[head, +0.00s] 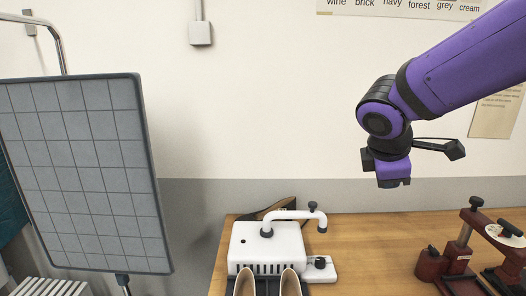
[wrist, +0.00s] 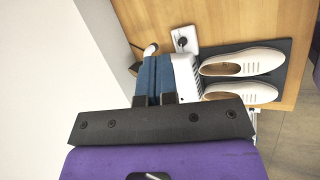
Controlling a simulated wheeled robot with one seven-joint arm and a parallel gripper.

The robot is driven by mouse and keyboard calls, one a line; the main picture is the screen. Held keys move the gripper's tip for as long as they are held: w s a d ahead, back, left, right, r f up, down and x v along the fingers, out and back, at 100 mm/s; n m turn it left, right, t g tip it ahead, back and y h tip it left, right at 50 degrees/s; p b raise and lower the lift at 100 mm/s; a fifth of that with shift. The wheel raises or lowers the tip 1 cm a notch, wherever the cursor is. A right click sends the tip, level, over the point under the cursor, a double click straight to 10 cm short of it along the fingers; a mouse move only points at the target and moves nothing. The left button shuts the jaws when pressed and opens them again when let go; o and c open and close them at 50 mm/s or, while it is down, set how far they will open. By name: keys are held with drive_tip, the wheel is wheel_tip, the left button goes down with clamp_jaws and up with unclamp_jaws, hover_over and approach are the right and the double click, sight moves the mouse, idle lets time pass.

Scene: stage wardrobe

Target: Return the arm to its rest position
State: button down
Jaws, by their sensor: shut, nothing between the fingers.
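My arm is purple and black and comes in from the upper right of the head view. My gripper (head: 393,183) hangs at its end, above the wooden table and in front of the wall. In the wrist view the two blue fingers of my gripper (wrist: 155,60) lie side by side, shut and empty. They cover part of the table and of a white machine. In the head view the fingertips are small, and no object shows in them.
The white machine (head: 270,247) with a bent pipe stands on the wooden table (head: 375,250). Cream shoes (wrist: 243,63) lie on a dark mat (wrist: 285,75) at the table's edge. A dark red press (head: 458,262) stands right. A grey gridded panel (head: 85,170) stands left. The table's middle is clear.

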drive_tip(key=s+d+r+m+y, duration=0.2)
drive_tip(key=s+m, duration=0.5)
drive_tip(key=s, duration=0.1)
drive_tip(key=s+d+r+m+y, duration=0.1)
drive_tip(key=s+d+m+y, duration=0.1)
drive_tip(key=s+m, duration=0.6)
drive_tip(key=shift+s+d+r+t, duration=0.4)
drive_tip(key=shift+s+d, duration=0.3)
drive_tip(key=shift+d, duration=0.05)
idle(1.1)
